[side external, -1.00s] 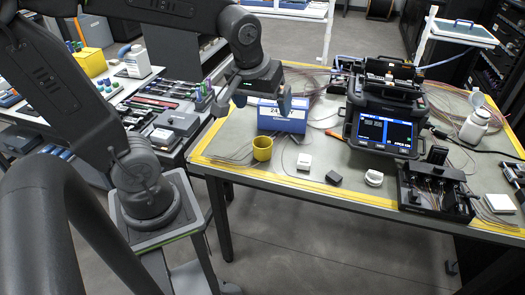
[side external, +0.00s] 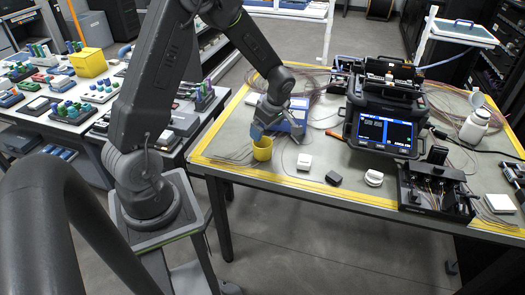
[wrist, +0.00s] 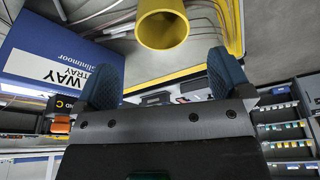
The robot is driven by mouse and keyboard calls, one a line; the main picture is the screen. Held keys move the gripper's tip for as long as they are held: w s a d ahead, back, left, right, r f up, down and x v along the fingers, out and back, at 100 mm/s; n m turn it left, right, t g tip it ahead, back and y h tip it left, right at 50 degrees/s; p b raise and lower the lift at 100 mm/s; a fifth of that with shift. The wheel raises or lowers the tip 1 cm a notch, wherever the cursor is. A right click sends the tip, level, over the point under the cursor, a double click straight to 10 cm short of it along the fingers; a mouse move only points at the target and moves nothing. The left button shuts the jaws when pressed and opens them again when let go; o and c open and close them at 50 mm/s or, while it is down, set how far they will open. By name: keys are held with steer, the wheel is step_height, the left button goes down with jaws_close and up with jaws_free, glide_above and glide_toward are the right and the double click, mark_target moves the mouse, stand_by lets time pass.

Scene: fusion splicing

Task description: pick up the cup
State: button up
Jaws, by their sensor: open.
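The yellow cup (side external: 262,151) stands upright near the left front of the workbench. My gripper (side external: 262,132) is low, close above and behind the cup in the side view. In the wrist view my gripper (wrist: 163,68) is open, with its two blue fingers spread wide and nothing between them. The cup (wrist: 162,28) is beyond the fingertips at the top of that view, roughly centred between them and partly cut off by the frame edge. I cannot tell whether a finger touches the cup.
A blue and white box (side external: 297,115) stands just behind and right of my gripper; it fills the left of the wrist view (wrist: 55,55). The fusion splicer (side external: 385,115), a white block (side external: 304,162) and a dark block (side external: 333,178) are to the right. Thin cables lie around the cup.

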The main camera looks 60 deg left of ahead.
mark_target(261, 147)
steer(key=x, duration=0.4)
steer(key=shift+f, duration=0.2)
steer(key=shift+d+x, duration=0.15)
steer(key=shift+x, duration=1.15)
steer(key=shift+d+x, duration=0.2)
steer(key=shift+x, duration=1.1)
steer(key=shift+f, duration=0.1)
steer(key=shift+c, duration=0.4)
steer(key=c, duration=1)
